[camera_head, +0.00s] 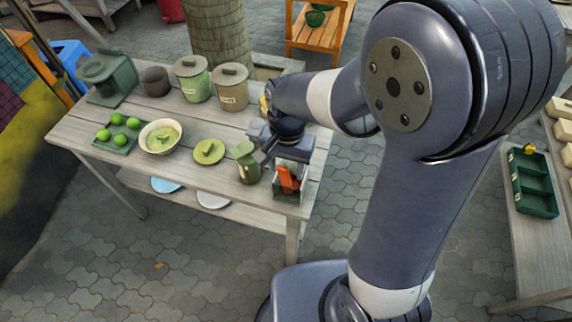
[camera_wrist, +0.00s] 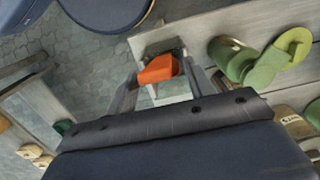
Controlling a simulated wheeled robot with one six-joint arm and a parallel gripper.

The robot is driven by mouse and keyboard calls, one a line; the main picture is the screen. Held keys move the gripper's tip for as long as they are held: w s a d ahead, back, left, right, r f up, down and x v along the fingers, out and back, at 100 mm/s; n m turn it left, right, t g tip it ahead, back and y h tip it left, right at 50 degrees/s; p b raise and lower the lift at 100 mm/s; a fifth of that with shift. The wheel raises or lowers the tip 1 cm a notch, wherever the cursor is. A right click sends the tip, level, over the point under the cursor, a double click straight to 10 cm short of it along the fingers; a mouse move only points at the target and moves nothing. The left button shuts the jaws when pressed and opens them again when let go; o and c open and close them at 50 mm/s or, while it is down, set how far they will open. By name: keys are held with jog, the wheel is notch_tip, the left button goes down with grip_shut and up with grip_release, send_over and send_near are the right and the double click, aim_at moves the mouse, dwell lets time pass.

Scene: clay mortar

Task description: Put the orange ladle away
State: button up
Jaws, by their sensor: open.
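The orange ladle (camera_head: 288,180) is at the front right corner of the grey wooden table. It shows as a short orange piece (camera_wrist: 160,68) in the wrist view; the rest of its shape is hidden. It stands in or against a pale grey box-like holder (camera_head: 278,206), and I cannot tell exactly how it sits. My gripper (camera_head: 283,160) is just above this corner, pointing down. In the wrist view, the open fingers (camera_wrist: 158,80) are on either side of the orange piece, with visible gaps.
A green jug (camera_head: 246,166) stands close to the left of my gripper. Lidded pots (camera_head: 192,80), a bowl (camera_head: 160,137), a green tray with limes (camera_head: 112,141) and a round lid (camera_head: 208,152) are farther left. Another table with a green divided tray (camera_head: 533,185) is at right.

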notch_tip(320, 180, up, 11)
jog(key=shift+w+d+f, duration=0.15)
jog(key=shift+w, duration=0.25)
jog(key=f, duration=0.7)
jog(key=s+f, duration=0.1)
jog(key=f, duration=0.3)
notch_tip(320, 180, up, 4)
jog(key=p, duration=0.2)
jog(key=shift+f+p, duration=0.2)
jog(key=shift+p, duration=0.15)
jog(key=shift+w+r+p, duration=0.1)
jog(key=shift+r+p, duration=0.2)
jog(key=shift+r, duration=0.15)
jog(key=shift+f, duration=0.15)
